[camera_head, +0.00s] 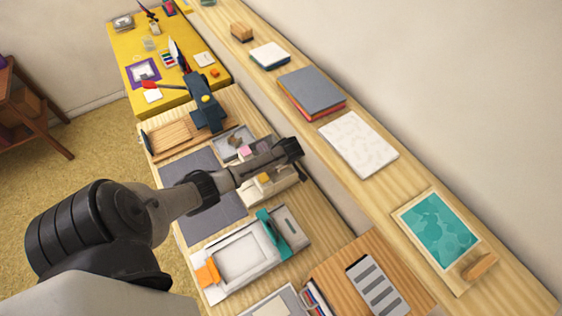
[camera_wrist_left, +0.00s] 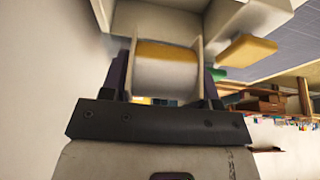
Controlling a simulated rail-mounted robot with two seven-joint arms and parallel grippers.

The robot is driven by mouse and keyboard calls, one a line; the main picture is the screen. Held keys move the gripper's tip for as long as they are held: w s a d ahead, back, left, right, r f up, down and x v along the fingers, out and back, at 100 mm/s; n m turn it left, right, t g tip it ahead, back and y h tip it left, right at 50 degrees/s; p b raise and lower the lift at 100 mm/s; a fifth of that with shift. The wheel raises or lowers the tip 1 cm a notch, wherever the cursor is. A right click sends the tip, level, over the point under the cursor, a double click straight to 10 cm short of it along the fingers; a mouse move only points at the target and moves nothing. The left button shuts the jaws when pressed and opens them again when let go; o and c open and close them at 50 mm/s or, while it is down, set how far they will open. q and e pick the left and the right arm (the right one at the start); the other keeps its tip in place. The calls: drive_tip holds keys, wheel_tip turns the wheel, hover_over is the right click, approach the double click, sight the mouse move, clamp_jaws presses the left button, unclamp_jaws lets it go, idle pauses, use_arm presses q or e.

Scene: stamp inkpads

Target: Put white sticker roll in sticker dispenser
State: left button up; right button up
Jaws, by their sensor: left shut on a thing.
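My left gripper (camera_head: 301,172) reaches over the bench to the far right side of the cream sticker dispenser (camera_head: 258,193), which has a yellow part on it. In the left wrist view my left gripper (camera_wrist_left: 165,82) is shut on the white sticker roll (camera_wrist_left: 165,75). The roll has pale side discs and a yellowish band along its upper edge. The cream dispenser body (camera_wrist_left: 190,16) is close beyond the roll, with its yellow part (camera_wrist_left: 245,50) to the right. I cannot tell whether roll and dispenser touch. The roll is not distinguishable in the head view. My right gripper is not in view.
A grey tray (camera_head: 233,140) with small blocks lies behind the dispenser. A white tray with a teal part (camera_head: 240,255) stands in front. A grey mat (camera_head: 200,170) lies left. A raised ledge with books (camera_head: 312,90) and a white pad (camera_head: 358,143) runs along the right.

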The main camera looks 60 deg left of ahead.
sight(281, 176)
use_arm(q)
wheel_tip(281, 176, down, 3)
drive_tip(key=b, duration=0.3)
drive_tip(key=shift+f, duration=0.15)
drive_tip(key=shift+f+b, duration=1.45)
drive_tip(key=shift+f, duration=1)
drive_tip(key=o, duration=1)
drive_tip(key=shift+r, duration=0.1)
wheel_tip(281, 176, up, 9)
drive_tip(key=p, duration=1)
